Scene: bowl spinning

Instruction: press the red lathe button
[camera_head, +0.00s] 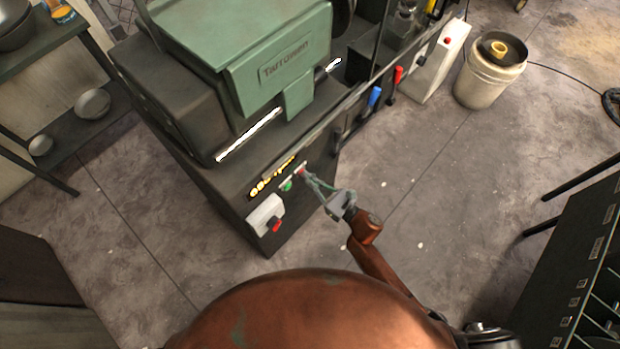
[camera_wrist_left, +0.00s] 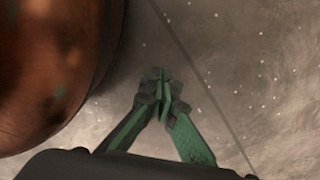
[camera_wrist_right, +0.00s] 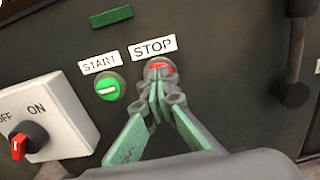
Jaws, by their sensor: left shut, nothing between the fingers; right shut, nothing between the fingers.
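The red lathe button (camera_wrist_right: 158,66) sits under a STOP label (camera_wrist_right: 154,47) on the dark front panel of the lathe (camera_head: 240,190). My right gripper (camera_wrist_right: 157,84) is shut and empty. Its fingertips are at the lower part of the red button and hide some of it; I cannot tell whether they touch it. In the head view my right gripper (camera_head: 306,177) reaches the panel near the green button (camera_head: 287,185). My left gripper (camera_wrist_left: 158,76) is shut and empty above the floor, seen only in the left wrist view.
The green start button (camera_wrist_right: 109,87) is just left of the red one. A white box with a red OFF/ON knob (camera_wrist_right: 28,136) is further left. A dark lever (camera_wrist_right: 296,60) stands to the right. A white bucket (camera_head: 489,75) stands on the floor at the back right.

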